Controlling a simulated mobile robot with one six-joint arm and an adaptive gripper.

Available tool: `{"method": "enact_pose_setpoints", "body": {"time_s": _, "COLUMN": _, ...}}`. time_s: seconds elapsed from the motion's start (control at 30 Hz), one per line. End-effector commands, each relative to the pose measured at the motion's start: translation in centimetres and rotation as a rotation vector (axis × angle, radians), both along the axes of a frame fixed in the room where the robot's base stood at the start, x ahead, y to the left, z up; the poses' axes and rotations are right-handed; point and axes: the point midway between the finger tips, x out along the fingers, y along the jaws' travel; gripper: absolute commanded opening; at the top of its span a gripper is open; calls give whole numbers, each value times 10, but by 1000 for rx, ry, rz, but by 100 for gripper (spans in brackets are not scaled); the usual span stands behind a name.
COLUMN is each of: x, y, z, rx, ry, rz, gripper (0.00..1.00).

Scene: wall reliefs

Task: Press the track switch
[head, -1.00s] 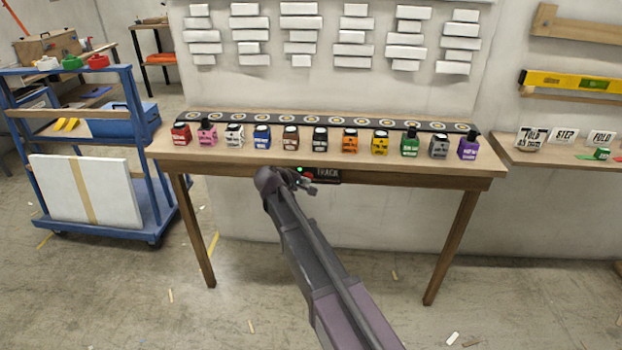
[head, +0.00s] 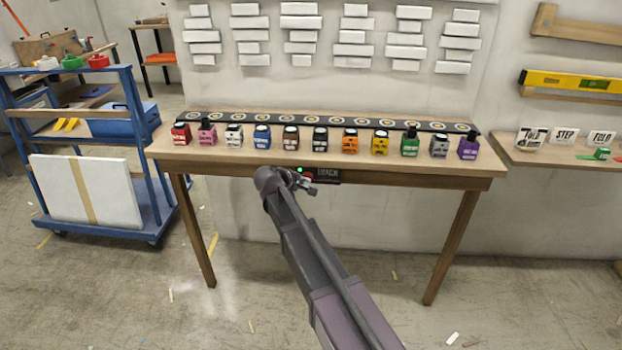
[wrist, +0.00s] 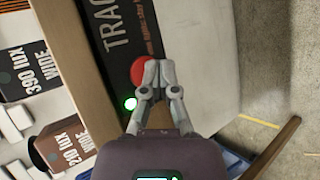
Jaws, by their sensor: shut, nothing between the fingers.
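The track switch is a dark panel lettered TRACK (head: 327,174) on the front edge of the wooden table. It also shows in the wrist view (wrist: 104,62), with a round red button (wrist: 141,71) and a lit green lamp (wrist: 130,104). My gripper (head: 311,184) is at the panel's left part. In the wrist view my gripper (wrist: 153,72) is shut and empty, with its fingertips over the right part of the red button. I cannot tell whether the fingertips touch it. The fingers hide part of the button.
The wooden table (head: 330,168) carries a row of coloured bottles and a dark strip (head: 320,121) with round marks behind them. A blue cart (head: 150,190) stands at the left. A shelf (head: 560,160) with small signs is at the right.

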Motion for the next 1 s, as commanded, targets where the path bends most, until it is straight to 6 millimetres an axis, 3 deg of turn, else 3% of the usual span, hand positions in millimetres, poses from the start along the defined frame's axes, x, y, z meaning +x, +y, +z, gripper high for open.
{"method": "enact_pose_setpoints", "body": {"time_s": 0.47, "x": 10, "y": -1, "z": 0, "rx": 0, "ry": 0, "rz": 0, "gripper": 0}}
{"method": "enact_pose_setpoints", "body": {"time_s": 1.0, "x": 5, "y": -1, "z": 0, "rx": 0, "ry": 0, "rz": 0, "gripper": 0}}
